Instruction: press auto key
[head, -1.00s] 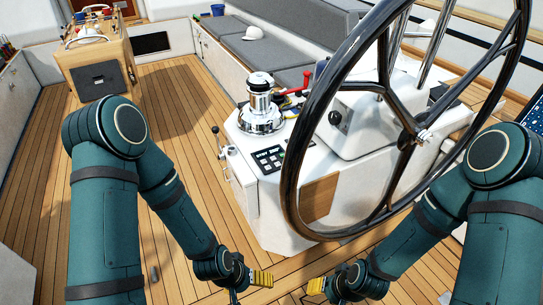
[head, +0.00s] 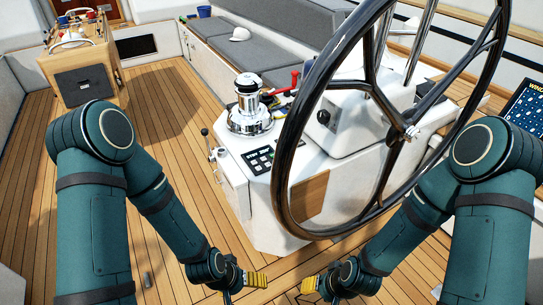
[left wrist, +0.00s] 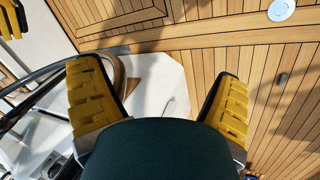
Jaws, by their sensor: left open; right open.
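The auto key is on a small dark keypad (head: 260,159) with several pale keys, set in the white helm console (head: 228,163). The key labels are too small to read, so I cannot tell which one is auto. My left gripper (head: 256,280) has yellow finger pads and hangs low over the deck, in front of and below the console, apart from the keypad. In the left wrist view its two fingers (left wrist: 160,100) are spread with nothing between them. My right gripper (head: 309,286) is open and low, just right of the left one.
A large dark steering wheel (head: 283,155) stands right of the keypad. A chrome winch (head: 249,118) and a lever (head: 208,143) are beside the keypad. A blue-screened panel (head: 524,108) is at the right. The teak deck (head: 175,110) left of the console is largely clear.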

